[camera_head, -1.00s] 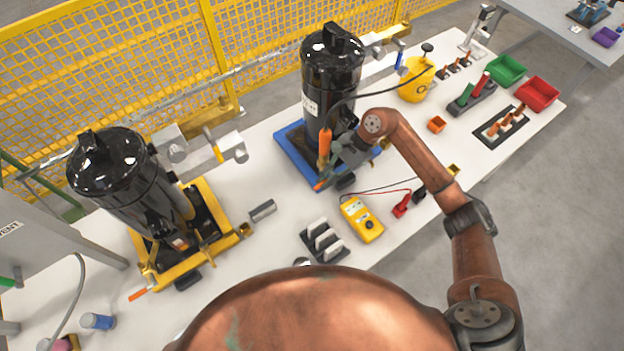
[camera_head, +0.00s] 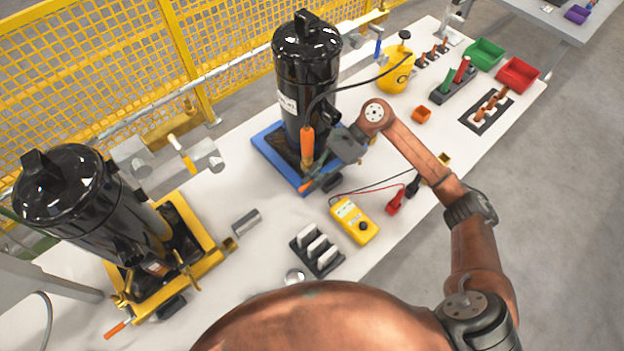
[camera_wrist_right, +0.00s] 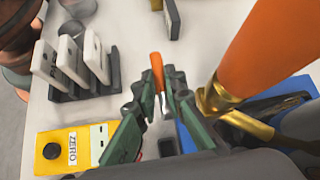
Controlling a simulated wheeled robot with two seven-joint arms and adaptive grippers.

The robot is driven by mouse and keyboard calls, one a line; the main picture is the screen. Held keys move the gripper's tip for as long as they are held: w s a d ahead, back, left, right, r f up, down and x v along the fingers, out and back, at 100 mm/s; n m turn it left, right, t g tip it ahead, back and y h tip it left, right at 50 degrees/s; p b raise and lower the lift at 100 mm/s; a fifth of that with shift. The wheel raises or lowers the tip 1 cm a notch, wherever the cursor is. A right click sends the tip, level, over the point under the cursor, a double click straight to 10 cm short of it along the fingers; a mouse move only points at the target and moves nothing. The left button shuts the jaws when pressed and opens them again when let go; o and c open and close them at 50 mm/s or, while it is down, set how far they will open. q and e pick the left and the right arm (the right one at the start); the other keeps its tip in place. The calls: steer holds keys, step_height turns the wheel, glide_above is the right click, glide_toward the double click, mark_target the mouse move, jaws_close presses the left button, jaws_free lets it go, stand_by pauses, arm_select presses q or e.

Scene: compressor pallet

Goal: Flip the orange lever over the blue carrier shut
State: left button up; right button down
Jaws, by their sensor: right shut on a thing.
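The blue carrier (camera_head: 262,148) stands on the white table under a black compressor (camera_head: 305,75). A small orange-tipped lever (camera_wrist_right: 157,68) with a metal shank shows between the fingers of my right gripper (camera_wrist_right: 160,100) in the right wrist view. The right gripper also shows in the head view (camera_head: 318,178), low at the carrier's front edge, shut on the lever. There the fingers and wrist mostly hide the lever. A large upright orange handle (camera_head: 307,145) with a brass fitting is close by; it also fills the right of the wrist view (camera_wrist_right: 265,50). My left gripper is out of view.
A yellow meter (camera_head: 354,220) with leads and a black rack with white pieces (camera_head: 316,250) lie in front of the carrier. A yellow carrier (camera_head: 205,265) with another compressor stands left. A yellow canister (camera_head: 395,78) and bins are at the back right.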

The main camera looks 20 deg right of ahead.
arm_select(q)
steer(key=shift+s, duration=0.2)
arm_select(e)
steer(key=c, duration=2)
jaws_free()
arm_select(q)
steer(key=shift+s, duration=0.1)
arm_select(e)
steer(key=v, duration=1.2)
steer(key=shift+d, duration=0.1)
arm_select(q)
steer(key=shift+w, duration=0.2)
